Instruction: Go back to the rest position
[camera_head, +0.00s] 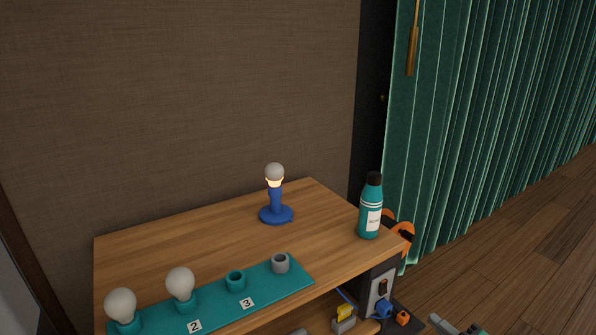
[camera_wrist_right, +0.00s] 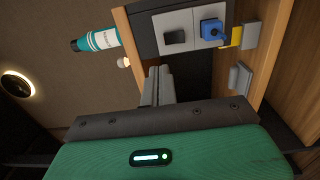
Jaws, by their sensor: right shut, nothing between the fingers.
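My right gripper (camera_head: 437,321) shows at the bottom edge in the head view, low in front of the wooden cabinet's right end and apart from it. In the right wrist view its grey fingers (camera_wrist_right: 160,72) are together with nothing between them. They point toward the cabinet's end panel, with a black switch (camera_wrist_right: 175,38) and a blue plug (camera_wrist_right: 211,29) beyond the tips. My left gripper is in neither view.
The wooden cabinet top (camera_head: 190,250) bears a blue stand (camera_head: 276,214) with a glowing bulb (camera_head: 274,172), a teal bottle (camera_head: 370,212) near the right edge, and a teal socket strip (camera_head: 215,308) with two white bulbs. A green curtain (camera_head: 480,120) hangs behind; floor at right is clear.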

